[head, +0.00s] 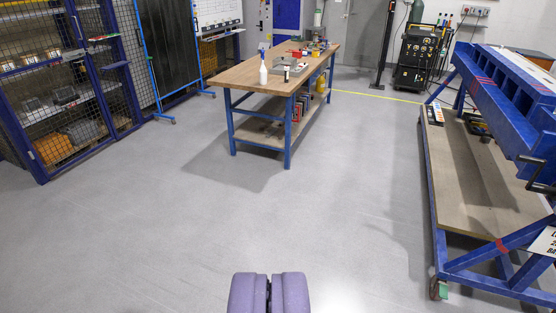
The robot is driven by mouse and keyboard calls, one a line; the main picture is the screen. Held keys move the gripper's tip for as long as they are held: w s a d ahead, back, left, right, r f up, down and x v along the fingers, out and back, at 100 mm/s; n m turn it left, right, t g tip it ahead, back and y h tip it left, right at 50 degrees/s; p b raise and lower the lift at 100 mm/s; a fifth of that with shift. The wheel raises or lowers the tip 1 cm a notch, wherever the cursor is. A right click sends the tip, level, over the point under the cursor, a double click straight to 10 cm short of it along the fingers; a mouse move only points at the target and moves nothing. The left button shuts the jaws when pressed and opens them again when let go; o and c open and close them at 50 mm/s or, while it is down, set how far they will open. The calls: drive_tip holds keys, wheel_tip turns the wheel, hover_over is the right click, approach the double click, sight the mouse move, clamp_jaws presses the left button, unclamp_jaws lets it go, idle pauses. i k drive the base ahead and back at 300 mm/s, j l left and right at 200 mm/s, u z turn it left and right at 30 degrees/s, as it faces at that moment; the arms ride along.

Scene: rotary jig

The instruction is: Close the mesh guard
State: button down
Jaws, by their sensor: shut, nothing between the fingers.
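A mesh-fronted cage (62,80) with a dark blue frame stands at the left. Its black wire mesh has shelves behind it, and the picture's left edge cuts it off. A blue upright (86,62) runs along its right side. I cannot tell whether this is the mesh guard, or whether any panel of it is open. My gripper (269,290) shows at the bottom centre as two purple fingers, shut and empty. It is over bare floor, far from the cage.
A wooden-topped workbench (252,78) with blue legs stands ahead. A dark screen (166,45) stands beside the cage. A large blue jig on a wheeled frame (470,190) fills the right side. A welding machine (420,55) stands behind. The grey floor between is clear.

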sight(293, 61)
drive_tip(key=i, duration=5.6)
drive_tip(key=i+u, duration=0.2)
drive_tip(key=i, duration=0.3)
drive_tip(key=i+l+u, duration=0.15)
drive_tip(key=i, duration=0.35)
